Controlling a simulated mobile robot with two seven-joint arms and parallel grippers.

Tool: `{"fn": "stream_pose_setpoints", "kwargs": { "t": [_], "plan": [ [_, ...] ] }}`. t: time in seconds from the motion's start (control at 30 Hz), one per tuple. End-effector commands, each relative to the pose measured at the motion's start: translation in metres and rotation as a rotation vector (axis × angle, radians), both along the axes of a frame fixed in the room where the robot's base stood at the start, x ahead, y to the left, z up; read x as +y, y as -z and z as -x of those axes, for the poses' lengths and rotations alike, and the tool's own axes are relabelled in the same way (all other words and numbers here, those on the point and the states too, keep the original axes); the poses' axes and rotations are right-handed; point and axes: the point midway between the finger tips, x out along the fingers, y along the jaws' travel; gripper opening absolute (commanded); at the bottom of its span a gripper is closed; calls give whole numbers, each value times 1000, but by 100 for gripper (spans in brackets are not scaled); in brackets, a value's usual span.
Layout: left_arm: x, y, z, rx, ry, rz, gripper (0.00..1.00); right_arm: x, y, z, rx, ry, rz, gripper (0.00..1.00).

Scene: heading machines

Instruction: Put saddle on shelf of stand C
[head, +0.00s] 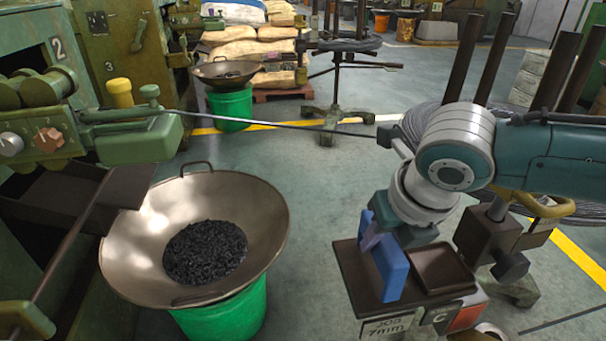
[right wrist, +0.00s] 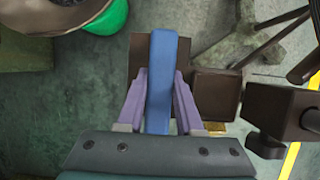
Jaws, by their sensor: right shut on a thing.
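The blue saddle (head: 390,264) is a block-like piece held over the dark brown shelf (head: 350,272) of stand C. It also shows in the right wrist view (right wrist: 160,75) as a long blue bar. My right gripper (head: 373,238) is shut on it, with purple fingers on both sides (right wrist: 159,98). The saddle's lower end is at or just above the shelf; I cannot tell if they touch. The stand's C sign (head: 440,318) and a "JOB 7mm" label show at its front. My left gripper is not in view.
A raised dark tray (head: 440,268) sits on the shelf's right side. A brown block and post (head: 485,235) stand close right. A wide metal pan (head: 265,225) of dark pieces on a green bucket (head: 240,315) stands left. A thin wire (head: 290,125) crosses behind.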

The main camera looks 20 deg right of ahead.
Motion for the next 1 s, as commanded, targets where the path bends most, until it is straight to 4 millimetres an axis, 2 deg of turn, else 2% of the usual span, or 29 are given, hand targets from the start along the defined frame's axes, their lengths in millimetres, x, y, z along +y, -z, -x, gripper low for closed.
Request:
{"fn": "stream_pose_setpoints", "kwargs": {
  "t": [0.17, 0.2, 0.43, 0.67, 0.77, 0.87, 1.0],
  "plan": [
    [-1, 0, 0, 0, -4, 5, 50, 0, 0, 0, -1, 0, 0, 0],
    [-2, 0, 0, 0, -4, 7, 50, 0, 1, 0, 0, 0, 1, 38],
    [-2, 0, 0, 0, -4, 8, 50, 0, 0, 0, -1, 0, 1, 64],
    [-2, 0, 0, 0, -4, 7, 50, 0, 0, 0, -1, 0, 1, 65],
    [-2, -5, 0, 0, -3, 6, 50, 0, -6, 1, -2, -1, 1, 65],
    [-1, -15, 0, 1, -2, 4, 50, 1, -22, 6, -3, -3, 2, 65],
    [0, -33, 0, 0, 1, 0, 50, 4, -52, 17, -3, -3, 2, 65]
  ]
}}
